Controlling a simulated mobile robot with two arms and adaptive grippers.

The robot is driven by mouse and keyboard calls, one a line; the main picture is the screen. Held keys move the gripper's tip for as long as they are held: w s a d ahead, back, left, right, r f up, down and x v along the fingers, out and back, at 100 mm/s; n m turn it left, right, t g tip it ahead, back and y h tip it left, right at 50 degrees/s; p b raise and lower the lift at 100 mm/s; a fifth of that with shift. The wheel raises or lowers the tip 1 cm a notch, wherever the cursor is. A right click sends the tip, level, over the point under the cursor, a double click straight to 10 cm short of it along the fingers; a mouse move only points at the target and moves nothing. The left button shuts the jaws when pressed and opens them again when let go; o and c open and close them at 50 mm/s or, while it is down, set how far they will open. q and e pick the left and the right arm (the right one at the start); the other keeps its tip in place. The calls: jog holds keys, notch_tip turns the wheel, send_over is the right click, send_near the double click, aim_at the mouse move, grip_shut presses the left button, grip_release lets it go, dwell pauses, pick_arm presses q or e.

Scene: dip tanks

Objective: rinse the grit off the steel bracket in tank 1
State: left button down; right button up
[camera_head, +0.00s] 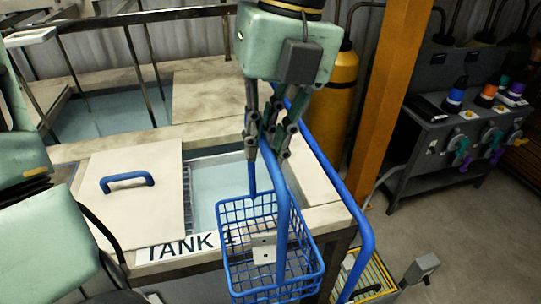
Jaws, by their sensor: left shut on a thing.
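My left gripper (268,140) is shut on the tall handle of a blue wire basket (236,262). A pale grey plate with a small dark hole, seemingly the steel bracket (263,250), lies in the basket. Whether grit is on it is too small to tell. Pale blue liquid (220,187) shows in the tank's open part, behind the basket. My right gripper is not in view.
A pale lid (130,205) with a blue handle (127,181) covers the tank's left part. A second tank (110,110) stands behind. A blue pipe (345,195) runs along the right side, near an orange post (385,85). Bare floor lies at right.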

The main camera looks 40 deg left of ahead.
pick_arm(q)
jog(key=w+a, duration=0.2)
jog(key=a, duration=0.1)
jog(key=shift+w+r, duration=0.15)
jog(key=shift+w, duration=0.05)
jog(key=w+a+p, duration=0.7)
jog(key=w+a, duration=0.5)
jog(key=a, duration=0.3)
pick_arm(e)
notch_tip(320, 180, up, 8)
pick_arm(q)
notch_tip(320, 180, down, 24)
jog(key=b, duration=1.9)
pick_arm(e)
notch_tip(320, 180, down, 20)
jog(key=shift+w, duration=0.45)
pick_arm(q)
jog(key=shift+a, duration=0.1)
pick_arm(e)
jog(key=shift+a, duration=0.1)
